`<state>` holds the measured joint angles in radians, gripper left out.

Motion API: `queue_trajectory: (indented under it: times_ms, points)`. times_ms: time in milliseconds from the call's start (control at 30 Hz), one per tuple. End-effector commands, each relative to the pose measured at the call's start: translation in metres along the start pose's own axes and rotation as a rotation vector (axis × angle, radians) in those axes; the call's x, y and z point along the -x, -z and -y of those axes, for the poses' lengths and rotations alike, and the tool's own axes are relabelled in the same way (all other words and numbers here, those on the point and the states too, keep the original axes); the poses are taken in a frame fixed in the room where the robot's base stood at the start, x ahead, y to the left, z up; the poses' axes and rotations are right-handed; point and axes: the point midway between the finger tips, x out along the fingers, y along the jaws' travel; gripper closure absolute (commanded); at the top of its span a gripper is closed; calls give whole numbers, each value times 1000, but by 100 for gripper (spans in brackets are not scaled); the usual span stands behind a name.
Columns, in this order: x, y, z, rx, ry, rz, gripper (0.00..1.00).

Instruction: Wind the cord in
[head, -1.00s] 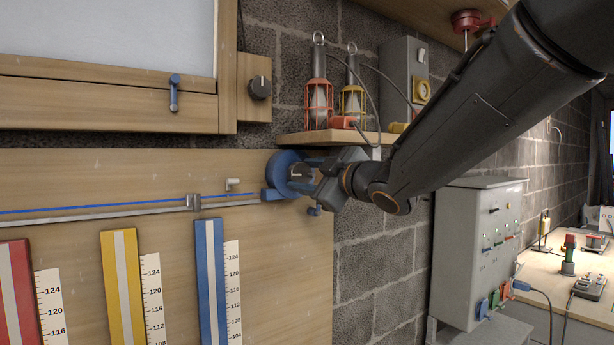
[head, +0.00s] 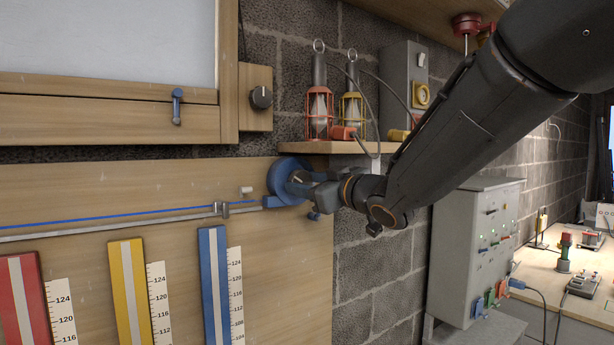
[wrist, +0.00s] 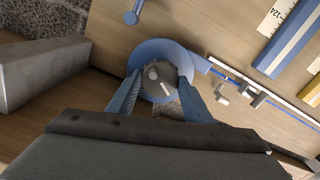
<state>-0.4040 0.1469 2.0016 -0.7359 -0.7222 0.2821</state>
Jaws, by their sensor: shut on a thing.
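The blue reel (head: 288,172) is fixed to the wooden board at the right end of a grey rail (head: 150,226). The blue cord (head: 110,220) runs along the rail, past a grey slider (head: 221,208). In the wrist view the reel (wrist: 177,55) shows a round grey knob (wrist: 158,82) at its middle. My gripper (head: 300,183) is at the front of the reel. In the wrist view the blue fingers of my gripper (wrist: 160,86) stand on both sides of the knob, shut on it. My gripper partly hides the reel in the head view.
A shelf (head: 335,148) with a red lamp (head: 319,107) and a yellow lamp (head: 351,108) is just above the reel. A white peg (head: 246,190) is left of the reel. Red, yellow and blue strips with scales stand below. A grey cabinet (head: 470,240) is at right.

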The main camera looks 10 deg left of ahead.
Motion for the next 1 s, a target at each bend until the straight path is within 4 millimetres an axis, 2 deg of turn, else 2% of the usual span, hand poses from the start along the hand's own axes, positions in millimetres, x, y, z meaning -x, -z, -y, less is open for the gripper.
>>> queue_trajectory:
  times_ms: [600,1000]
  points:
    - [0,0,1,-571,2,4,77]
    - [0,-2,1,-804,2,4,77]
